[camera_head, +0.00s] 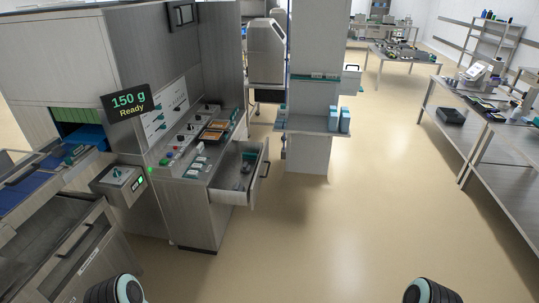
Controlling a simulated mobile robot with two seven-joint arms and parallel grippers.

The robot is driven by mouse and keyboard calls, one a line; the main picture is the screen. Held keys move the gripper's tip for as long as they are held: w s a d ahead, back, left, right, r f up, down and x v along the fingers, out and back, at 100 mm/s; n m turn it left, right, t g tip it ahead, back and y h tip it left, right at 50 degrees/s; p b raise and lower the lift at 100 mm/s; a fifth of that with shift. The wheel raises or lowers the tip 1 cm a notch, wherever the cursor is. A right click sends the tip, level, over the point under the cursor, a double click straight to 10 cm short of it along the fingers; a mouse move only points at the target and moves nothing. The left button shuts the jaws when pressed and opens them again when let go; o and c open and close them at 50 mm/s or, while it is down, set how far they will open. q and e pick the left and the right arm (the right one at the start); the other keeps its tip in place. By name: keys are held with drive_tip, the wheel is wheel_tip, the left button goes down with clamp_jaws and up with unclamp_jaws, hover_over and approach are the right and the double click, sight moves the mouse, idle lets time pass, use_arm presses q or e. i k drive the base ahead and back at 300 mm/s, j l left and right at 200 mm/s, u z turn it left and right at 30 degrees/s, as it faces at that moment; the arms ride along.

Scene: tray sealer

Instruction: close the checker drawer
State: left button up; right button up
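The checker drawer (259,181) sticks out, open, from the right side of the grey checker cabinet (196,222), below its sloped control panel. Its dark bar handle (265,170) is on the outer front, facing right. A few small dark and teal items (242,176) lie inside; I cannot tell what they are. Neither gripper shows. Only rounded dark and teal parts of my arms show at the bottom edge, left and right, well short of the drawer.
A display reading "150 g Ready" (126,103) stands left of the panel. A conveyor unit (62,235) fills the near left. A grey column with a shelf (308,125) stands behind the drawer. Metal tables (486,125) line the right. The middle floor (330,235) is clear.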

sight(227, 173)
drive_tip(key=i+l+u, duration=0.45)
drive_tip(key=i, duration=0.5)
drive_tip(key=i+l+u, duration=0.2)
drive_tip(key=i+l, duration=0.3)
drive_tip(key=i, duration=0.15)
drive_tip(key=i+l+u, duration=0.2)
drive_tip(key=i+l, duration=0.3)
drive_tip(key=i, duration=0.15)
